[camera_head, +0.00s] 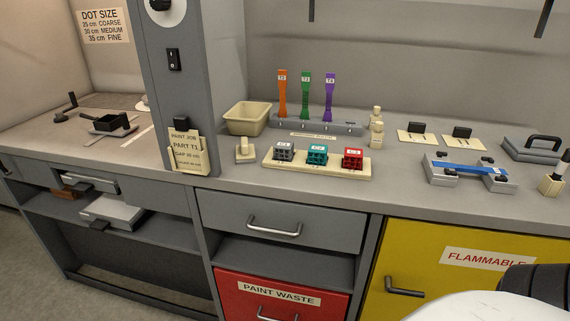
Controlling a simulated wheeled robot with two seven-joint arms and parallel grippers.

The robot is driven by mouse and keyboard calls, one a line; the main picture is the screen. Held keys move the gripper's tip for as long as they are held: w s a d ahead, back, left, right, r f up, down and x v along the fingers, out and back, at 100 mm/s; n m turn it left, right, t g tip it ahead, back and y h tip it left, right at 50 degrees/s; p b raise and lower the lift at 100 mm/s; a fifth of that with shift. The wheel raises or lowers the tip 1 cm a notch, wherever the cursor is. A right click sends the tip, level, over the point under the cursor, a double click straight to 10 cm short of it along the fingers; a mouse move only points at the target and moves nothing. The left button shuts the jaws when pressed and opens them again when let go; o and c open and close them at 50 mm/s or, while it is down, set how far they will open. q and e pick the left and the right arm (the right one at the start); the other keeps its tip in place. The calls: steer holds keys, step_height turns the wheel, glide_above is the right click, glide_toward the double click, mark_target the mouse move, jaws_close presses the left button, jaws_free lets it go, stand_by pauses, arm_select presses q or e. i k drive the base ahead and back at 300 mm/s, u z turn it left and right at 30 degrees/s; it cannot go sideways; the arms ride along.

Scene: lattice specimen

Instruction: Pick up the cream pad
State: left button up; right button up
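A small cream pad (245,155) with an upright grip stands on the grey counter, in front of the cream tub and left of the lattice block tray. Two flat cream plates with black knobs, a left one (412,138) and a right one (456,144), lie farther right near the back. I cannot tell for certain which of these the task's name means. Neither of my grippers is in view.
A cream tub (245,120), a tray (271,164) with three lattice blocks, a rack (342,129) with three coloured tools and a blue-strip fixture (470,170) stand on the counter. A grey post (181,85) rises at left. Counter between the block tray and fixture is clear.

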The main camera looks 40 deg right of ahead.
mark_target(245, 152)
steer(key=k, duration=0.2)
steer(key=z, duration=1.3)
